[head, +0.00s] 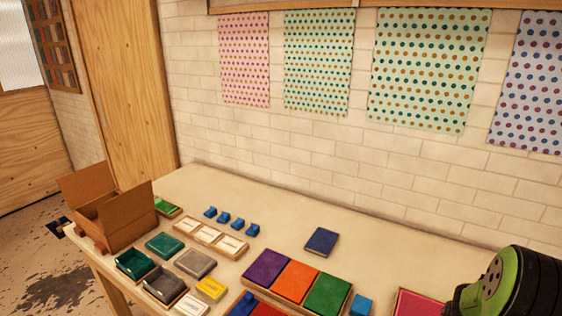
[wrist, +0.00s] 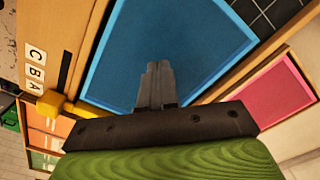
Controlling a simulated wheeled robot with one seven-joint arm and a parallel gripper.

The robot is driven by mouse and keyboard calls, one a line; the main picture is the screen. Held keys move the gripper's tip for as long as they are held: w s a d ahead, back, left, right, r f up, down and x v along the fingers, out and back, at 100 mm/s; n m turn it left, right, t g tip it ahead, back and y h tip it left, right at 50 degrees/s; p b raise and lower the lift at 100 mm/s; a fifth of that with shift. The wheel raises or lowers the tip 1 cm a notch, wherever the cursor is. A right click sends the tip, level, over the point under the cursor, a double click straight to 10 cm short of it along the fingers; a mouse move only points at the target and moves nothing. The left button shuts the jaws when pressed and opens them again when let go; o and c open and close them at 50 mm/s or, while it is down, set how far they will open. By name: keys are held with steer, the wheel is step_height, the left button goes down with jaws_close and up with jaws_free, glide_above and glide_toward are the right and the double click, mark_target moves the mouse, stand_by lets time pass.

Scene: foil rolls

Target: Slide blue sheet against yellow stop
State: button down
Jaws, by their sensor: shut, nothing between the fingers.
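In the wrist view, a flat blue sheet (wrist: 105,62) with a lighter blue border lies on a wooden surface. Its near edge is partly hidden behind my gripper. The yellow stop (wrist: 58,106) is a short yellow bar near the sheet's lower-left corner. Part of it is hidden by my gripper's dark body, and I cannot tell whether it touches the sheet. My gripper (wrist: 157,66) is shut and empty, with its fingertips over the sheet's near part. I cannot tell whether they touch it. The sheet is not clearly visible in the head view.
A pink pad (wrist: 277,90) lies right of the sheet, and a dark grid panel (wrist: 278,14) beyond it. Letter tiles (wrist: 35,70) lie at left. The head view shows a cardboard box (head: 125,222), colored pads (head: 297,280) and a dark blue block (head: 321,241) on the table.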

steer(key=shift+s+d, duration=0.1)
steer(key=shift+s+d+f, duration=0.1)
steer(key=shift+s+d, duration=0.1)
steer(key=shift+d, duration=0.05)
steer(key=shift+d, duration=0.1)
steer(key=shift+s+d+f+b, duration=0.15)
steer(key=shift+s+d+b, duration=0.1)
steer(key=shift+s+b, duration=0.1)
stand_by(0.4)
steer(key=shift+s+d, duration=0.15)
steer(key=shift+d, duration=0.05)
step_height(320, 180, up, 8)
steer(key=p, duration=0.6)
